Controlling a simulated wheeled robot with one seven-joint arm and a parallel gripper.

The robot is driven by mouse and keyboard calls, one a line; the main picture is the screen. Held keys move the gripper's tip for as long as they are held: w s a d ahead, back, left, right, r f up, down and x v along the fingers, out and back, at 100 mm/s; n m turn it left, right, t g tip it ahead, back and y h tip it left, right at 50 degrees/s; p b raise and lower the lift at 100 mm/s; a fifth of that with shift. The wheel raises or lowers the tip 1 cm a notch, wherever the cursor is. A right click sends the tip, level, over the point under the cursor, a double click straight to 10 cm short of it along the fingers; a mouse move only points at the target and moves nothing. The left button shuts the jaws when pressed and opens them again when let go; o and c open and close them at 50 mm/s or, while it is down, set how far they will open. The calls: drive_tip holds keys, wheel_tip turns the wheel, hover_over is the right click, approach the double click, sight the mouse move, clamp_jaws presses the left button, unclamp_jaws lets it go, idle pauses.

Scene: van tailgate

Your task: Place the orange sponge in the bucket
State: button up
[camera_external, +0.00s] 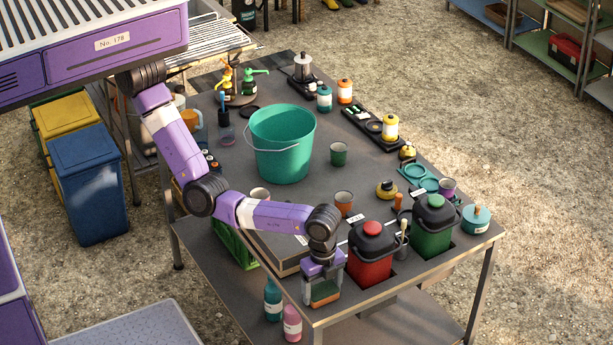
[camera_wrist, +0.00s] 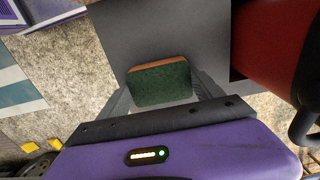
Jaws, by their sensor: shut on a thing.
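My gripper (camera_external: 323,288) is at the front corner of the table, left of the red canister. It is shut on the orange sponge (camera_external: 325,291), which has a dark green side. In the wrist view the sponge (camera_wrist: 160,82) sits between the fingers, its green face toward the camera and an orange edge along the top. I cannot tell whether the sponge touches the tabletop. The bucket (camera_external: 281,150) is teal with a wire handle. It stands upright and open near the middle of the table, well behind my gripper.
A red canister (camera_external: 370,262) stands close to the right of my gripper, with a green canister (camera_external: 433,230) beyond it. A dark green cup (camera_external: 338,154) and an orange cup (camera_external: 343,202) stand between the bucket and the canisters. Teal and pink bottles (camera_external: 292,322) are below the table's left edge.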

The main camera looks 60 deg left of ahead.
sight(323, 289)
drive_tip(key=shift+r, duration=0.15)
wheel_tip(323, 289, up, 8)
drive_tip(key=shift+w+d+f, duration=0.1)
drive_tip(key=shift+f, duration=0.15)
wheel_tip(323, 289, up, 12)
drive_tip(key=p, duration=0.8)
drive_tip(key=shift+p, duration=0.3)
drive_tip(key=shift+r, duration=0.1)
